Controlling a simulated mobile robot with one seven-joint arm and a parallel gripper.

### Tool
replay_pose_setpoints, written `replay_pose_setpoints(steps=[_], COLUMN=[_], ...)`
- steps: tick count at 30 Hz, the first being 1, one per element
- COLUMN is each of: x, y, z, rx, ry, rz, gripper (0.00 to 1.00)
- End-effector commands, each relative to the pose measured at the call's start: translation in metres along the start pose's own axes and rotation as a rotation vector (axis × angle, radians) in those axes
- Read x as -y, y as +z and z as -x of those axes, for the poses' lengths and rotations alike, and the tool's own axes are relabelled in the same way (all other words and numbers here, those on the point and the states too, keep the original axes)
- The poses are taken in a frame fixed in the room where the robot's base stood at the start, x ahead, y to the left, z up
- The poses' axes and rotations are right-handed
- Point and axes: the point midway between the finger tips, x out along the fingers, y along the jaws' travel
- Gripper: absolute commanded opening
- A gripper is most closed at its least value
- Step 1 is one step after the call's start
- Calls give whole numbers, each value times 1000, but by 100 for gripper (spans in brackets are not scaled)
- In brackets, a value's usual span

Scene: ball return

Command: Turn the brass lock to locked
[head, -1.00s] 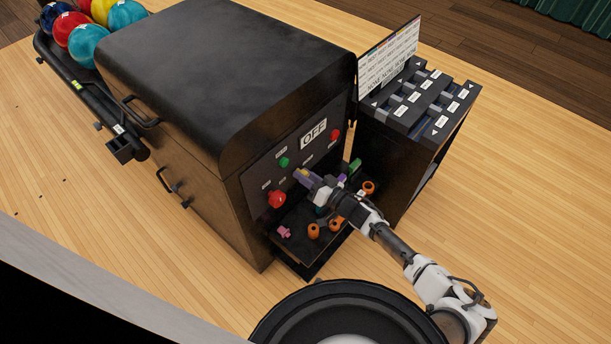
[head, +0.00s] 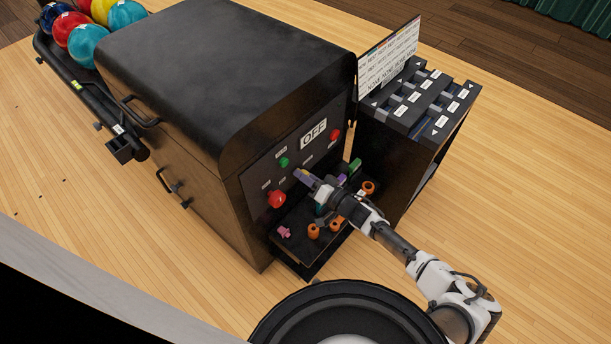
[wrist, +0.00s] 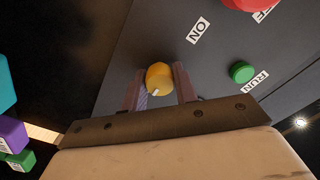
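The brass lock (wrist: 158,76) is a round yellow knob on the dark control panel (wrist: 222,50), with a small pale mark near its lower edge in the wrist view. My gripper (wrist: 160,82) has one finger on each side of the knob, and both fingertips look to be against it. In the head view my gripper (head: 303,176) is at the panel, below the OFF display (head: 313,134). There the lock is mostly hidden by the fingers.
A green button (wrist: 242,72) labelled RUN and an ON label (wrist: 199,31) are near the lock. A big red button (head: 277,199) is left of my gripper. Below, a shelf holds a pink piece (head: 284,232), orange rings (head: 314,230) and coloured blocks (wrist: 12,135).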

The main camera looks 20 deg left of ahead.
Motion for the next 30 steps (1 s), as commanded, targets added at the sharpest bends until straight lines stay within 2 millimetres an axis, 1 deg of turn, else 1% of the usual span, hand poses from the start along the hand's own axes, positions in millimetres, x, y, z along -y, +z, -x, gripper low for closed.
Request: replay_pose_setpoints(steps=[1,5,13,17,20,27,30], x=[0,0,0,-1,-1,-1,-1], y=[0,0,0,0,-1,-1,0], z=[0,0,1,9,25,81,102], rx=[-1,-1,-1,-1,-2,-2,-2], ry=[1,1,0,2,2,4,3], rz=[-2,-1,0,0,1,0,0], gripper=[34,51,51,51,51,51,51])
